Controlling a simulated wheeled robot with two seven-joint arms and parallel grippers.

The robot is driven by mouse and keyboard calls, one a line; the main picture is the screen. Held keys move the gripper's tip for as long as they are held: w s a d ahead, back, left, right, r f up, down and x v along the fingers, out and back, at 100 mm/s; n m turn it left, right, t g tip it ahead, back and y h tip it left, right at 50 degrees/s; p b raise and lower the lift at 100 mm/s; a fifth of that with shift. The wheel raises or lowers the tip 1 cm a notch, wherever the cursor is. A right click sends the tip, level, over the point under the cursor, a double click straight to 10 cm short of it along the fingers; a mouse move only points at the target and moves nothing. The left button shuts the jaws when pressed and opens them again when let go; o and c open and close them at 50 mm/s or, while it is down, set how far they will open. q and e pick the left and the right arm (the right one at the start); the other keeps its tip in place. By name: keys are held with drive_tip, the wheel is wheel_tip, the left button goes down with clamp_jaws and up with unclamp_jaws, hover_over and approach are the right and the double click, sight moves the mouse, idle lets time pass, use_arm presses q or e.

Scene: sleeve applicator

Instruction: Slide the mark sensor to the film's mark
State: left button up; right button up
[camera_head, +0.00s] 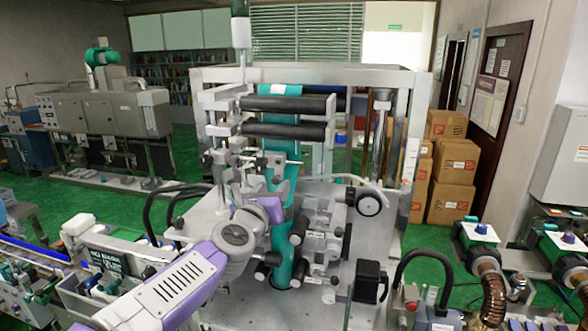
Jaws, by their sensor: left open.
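The teal film (280,185) runs down over black rollers on the machine and passes behind my left arm. A small white patch, possibly the film's mark (278,89), shows near its top. Small fittings on a thin horizontal rod (284,161) cross in front of the film. Which of them is the mark sensor I cannot tell. My left gripper (267,207) is open in front of the lower film, below this rod. Its fingers are mostly hidden by the wrist, and I cannot tell whether it touches anything. My right gripper is out of view.
Two black rollers (285,118) span the frame above the rod. A black box (369,281) is lower right. Hoses arch on both sides. Cardboard boxes (452,162) stand behind.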

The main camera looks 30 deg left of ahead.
sight(275, 181)
use_arm(q)
drive_tip(key=shift+s+a+r, duration=0.1)
drive_tip(key=shift+a+r, duration=0.05)
drive_tip(key=shift+r, duration=0.1)
drive_tip(key=shift+a+r, duration=0.1)
drive_tip(key=p+x, duration=0.1)
drive_tip(key=x, duration=0.4)
drive_tip(key=shift+w+p, duration=0.2)
drive_tip(key=shift+p, duration=0.2)
drive_tip(key=shift+w+a, duration=0.1)
drive_tip(key=shift+w, duration=0.05)
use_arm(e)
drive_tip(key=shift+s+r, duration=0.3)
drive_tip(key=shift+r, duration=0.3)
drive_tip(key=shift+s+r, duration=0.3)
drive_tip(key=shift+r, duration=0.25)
use_arm(q)
drive_tip(key=shift+w, duration=0.2)
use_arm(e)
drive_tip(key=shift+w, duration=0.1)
use_arm(q)
drive_tip(key=shift+s, duration=0.1)
clamp_jaws()
